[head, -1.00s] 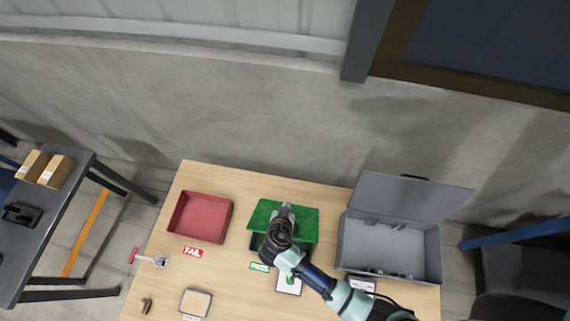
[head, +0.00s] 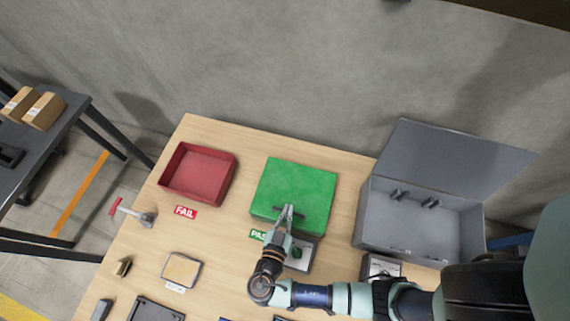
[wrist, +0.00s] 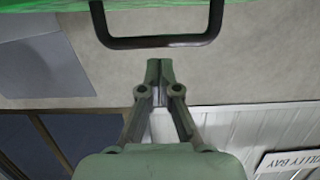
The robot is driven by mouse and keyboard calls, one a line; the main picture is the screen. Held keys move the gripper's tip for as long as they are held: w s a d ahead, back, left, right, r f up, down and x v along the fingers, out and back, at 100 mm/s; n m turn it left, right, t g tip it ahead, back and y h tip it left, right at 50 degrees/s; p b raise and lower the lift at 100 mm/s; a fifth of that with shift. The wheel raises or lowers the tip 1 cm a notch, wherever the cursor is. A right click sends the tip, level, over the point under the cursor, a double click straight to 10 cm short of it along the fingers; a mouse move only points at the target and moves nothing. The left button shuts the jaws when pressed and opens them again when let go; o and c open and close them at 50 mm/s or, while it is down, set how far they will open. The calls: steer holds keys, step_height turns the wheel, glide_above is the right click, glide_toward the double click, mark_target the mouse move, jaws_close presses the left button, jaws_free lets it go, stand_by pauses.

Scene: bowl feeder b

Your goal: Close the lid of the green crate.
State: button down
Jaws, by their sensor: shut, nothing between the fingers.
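The green crate's lid (head: 295,188) lies down over the crate in the head view and looks flat. I cannot tell whether a small gap is left at its front edge. Its dark handle (head: 272,209) is at the front side. In the wrist view the green lid (wrist: 45,6) shows along the top edge, with the black U-shaped handle (wrist: 160,42) below it. My gripper (head: 289,208) is at the crate's front, by the handle. In the wrist view my gripper (wrist: 160,64) is shut and empty, its tips just short of the handle bar.
A red open tray (head: 200,174) stands to the left, with a FAIL label (head: 186,212). A grey case (head: 415,225) with its lid (head: 455,165) raised stands to the right. A PASS label (head: 258,235) lies before the crate. Bare table separates tray and crate.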

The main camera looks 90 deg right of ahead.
steer(key=shift+a+f+b, duration=0.25)
steer(key=shift+f+b, duration=0.2)
steer(key=shift+f, duration=0.45)
steer(key=shift+a+f+b, duration=0.1)
steer(key=shift+f+b, duration=0.25)
steer(key=shift+f, duration=0.2)
step_height(320, 180, up, 6)
steer(key=p, duration=0.5)
steer(key=w+a+f, duration=0.2)
steer(key=w+a, duration=0.1)
steer(key=a, duration=0.5)
steer(key=shift+a+p, duration=0.25)
steer(key=shift+p, duration=0.2)
steer(key=shift+f, duration=0.1)
